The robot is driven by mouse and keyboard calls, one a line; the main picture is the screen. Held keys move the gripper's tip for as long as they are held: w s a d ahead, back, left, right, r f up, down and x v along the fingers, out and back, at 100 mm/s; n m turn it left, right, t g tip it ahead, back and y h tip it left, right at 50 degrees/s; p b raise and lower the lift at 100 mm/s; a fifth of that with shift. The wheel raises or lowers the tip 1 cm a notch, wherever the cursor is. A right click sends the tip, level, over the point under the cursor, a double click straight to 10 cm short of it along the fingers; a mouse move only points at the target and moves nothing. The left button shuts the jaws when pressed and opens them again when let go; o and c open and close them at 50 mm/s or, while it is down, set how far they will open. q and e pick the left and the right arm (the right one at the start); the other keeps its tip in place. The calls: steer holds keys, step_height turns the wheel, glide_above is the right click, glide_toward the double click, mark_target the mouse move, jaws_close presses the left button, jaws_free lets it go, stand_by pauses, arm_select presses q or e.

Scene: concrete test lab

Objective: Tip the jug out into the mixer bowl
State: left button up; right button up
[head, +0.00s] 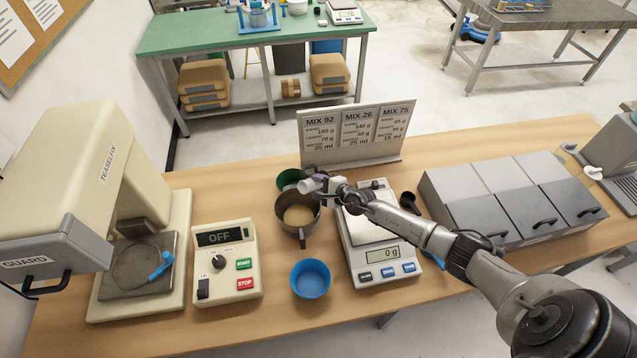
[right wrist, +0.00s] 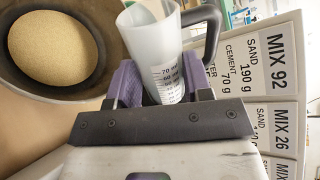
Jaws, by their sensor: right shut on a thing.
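The mixer bowl (head: 301,238) is dark grey-brown, stands upright on the table and holds a pale sandy material. It also shows at the top left of the right wrist view (right wrist: 112,75). My right gripper (head: 326,184) is shut on the jug (head: 306,186) at the bowl's far right rim. In the right wrist view the jug (right wrist: 150,50) is a translucent cup with ml marks and a dark handle, between purple fingers. It is tipped on its side, its mouth towards the bowl side. I cannot tell whether liquid remains inside. My left gripper is out of view.
A scale (head: 381,258) reading 0 g stands right of the bowl, a blue cup (head: 310,280) in front, a green cup (head: 287,179) behind. The mix card stand (head: 351,155) is close behind. A control box (head: 226,274) reading OFF and the TEASELFIX machine (head: 100,170) are left.

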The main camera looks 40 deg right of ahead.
steer(key=shift+n+h+p, duration=0.4)
steer(key=shift+n+p, duration=0.1)
steer(key=shift+p, duration=0.95)
steer(key=shift+a+f+n+h+p, duration=0.2)
steer(key=shift+n+h+p, duration=0.3)
steer(key=shift+p, duration=0.75)
steer(key=shift+a+n+h+p, duration=0.2)
steer(key=shift+n+h+p, duration=0.2)
steer(key=shift+n+p, duration=0.75)
steer(key=shift+f+m+p, duration=0.1)
steer(key=shift+m+p, duration=0.25)
steer(key=shift+p, duration=0.1)
